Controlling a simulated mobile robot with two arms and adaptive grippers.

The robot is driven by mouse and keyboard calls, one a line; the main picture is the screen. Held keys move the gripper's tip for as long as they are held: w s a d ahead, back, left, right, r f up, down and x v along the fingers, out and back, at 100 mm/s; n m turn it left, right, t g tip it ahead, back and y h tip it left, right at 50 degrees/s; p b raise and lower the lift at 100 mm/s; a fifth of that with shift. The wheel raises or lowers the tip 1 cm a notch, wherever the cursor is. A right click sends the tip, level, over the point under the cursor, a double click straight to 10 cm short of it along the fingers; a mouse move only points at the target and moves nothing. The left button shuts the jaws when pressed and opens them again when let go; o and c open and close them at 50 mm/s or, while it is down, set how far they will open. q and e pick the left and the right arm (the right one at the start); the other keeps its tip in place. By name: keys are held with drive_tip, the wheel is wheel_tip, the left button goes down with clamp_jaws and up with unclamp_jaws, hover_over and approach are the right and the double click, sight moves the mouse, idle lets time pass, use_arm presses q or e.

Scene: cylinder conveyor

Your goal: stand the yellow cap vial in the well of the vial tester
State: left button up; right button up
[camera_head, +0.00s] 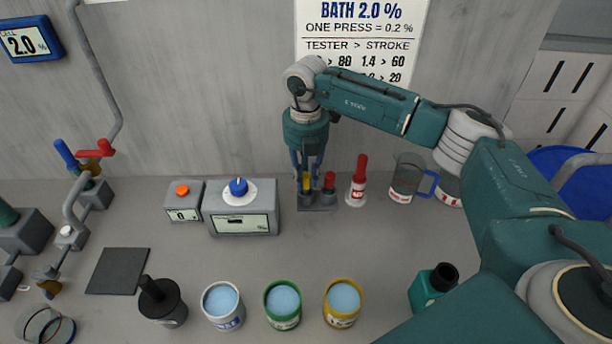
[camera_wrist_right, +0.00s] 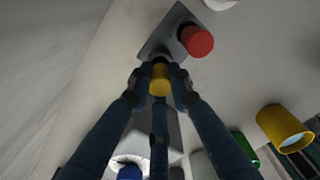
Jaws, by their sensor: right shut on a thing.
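The yellow cap vial (camera_head: 306,182) is at the left place of a small dark rack (camera_head: 318,207), beside a red cap vial (camera_head: 329,181). My right gripper (camera_head: 306,172) points down from above and is shut on the yellow cap. The wrist view shows the fingers (camera_wrist_right: 160,80) around the yellow cap (camera_wrist_right: 160,82), with the red cap (camera_wrist_right: 197,41) close by on the rack. I cannot tell whether the vial's foot is still seated. A grey box with a blue knob and a display (camera_head: 240,222) stands left of the rack. No well shows clearly.
A box with an orange button (camera_head: 183,204) is left of the knob box. A red-topped bottle (camera_head: 357,182) and a mug (camera_head: 405,178) stand right of the rack. Blue-filled white, green and yellow cups (camera_head: 341,314) stand in front. A dark mat (camera_head: 118,271) lies left; the middle bench is clear.

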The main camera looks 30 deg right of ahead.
drive_tip(key=shift+r, duration=0.15)
clamp_jaws()
drive_tip(key=shift+r+p, duration=0.8)
drive_tip(key=shift+r, duration=0.2)
drive_tip(key=shift+r+p, duration=1.3)
drive_tip(key=shift+r, duration=0.75)
